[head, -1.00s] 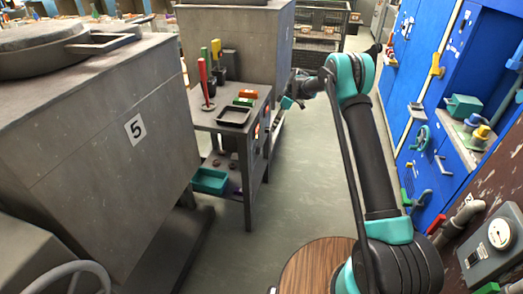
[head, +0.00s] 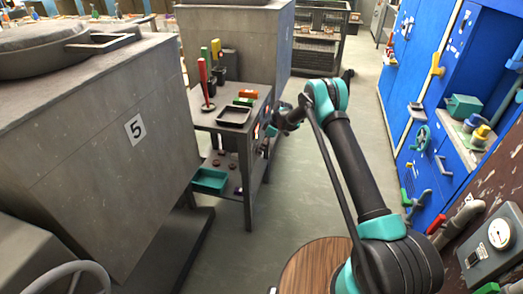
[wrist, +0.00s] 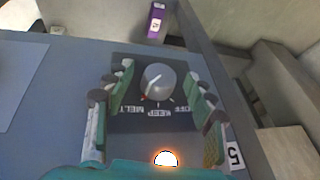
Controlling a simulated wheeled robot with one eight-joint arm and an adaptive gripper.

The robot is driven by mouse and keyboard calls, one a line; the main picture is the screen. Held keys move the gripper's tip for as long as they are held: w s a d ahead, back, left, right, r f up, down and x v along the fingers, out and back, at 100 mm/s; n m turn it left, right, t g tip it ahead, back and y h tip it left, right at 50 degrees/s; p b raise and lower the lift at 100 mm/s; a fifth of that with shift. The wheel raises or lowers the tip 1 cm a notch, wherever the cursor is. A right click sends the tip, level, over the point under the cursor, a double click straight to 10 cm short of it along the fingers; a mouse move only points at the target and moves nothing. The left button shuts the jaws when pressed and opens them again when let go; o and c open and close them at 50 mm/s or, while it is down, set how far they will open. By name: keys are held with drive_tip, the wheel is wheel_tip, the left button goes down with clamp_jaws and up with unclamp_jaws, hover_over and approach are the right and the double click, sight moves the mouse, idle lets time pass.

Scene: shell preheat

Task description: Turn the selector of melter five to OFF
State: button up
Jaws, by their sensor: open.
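The selector (wrist: 158,82) is a round grey knob on a dark plate in the wrist view. The plate's words MELT, KEEP and OFF appear upside down, MELT on the left and OFF on the right. A small red mark shows at the knob's lower left, on the MELT side. My gripper (wrist: 158,76) is open, with one finger on each side of the knob; contact is not clear. A label 5 (wrist: 235,155) is beside the plate. In the head view, my gripper (head: 276,124) is at the stand's right side, and melter five (head: 90,150) is the grey block at left.
A lit orange lamp (wrist: 166,158) sits below the plate in the wrist view. The stand (head: 242,180) holds a black tray (head: 234,116) and upright tools. A teal bin (head: 209,181) is on its lower shelf. Blue cabinets (head: 410,90) line the right; the floor between is clear.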

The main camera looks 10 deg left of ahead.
drive_tip(key=shift+f, duration=0.15)
drive_tip(key=c, duration=1.2)
drive_tip(key=shift+o, duration=0.2)
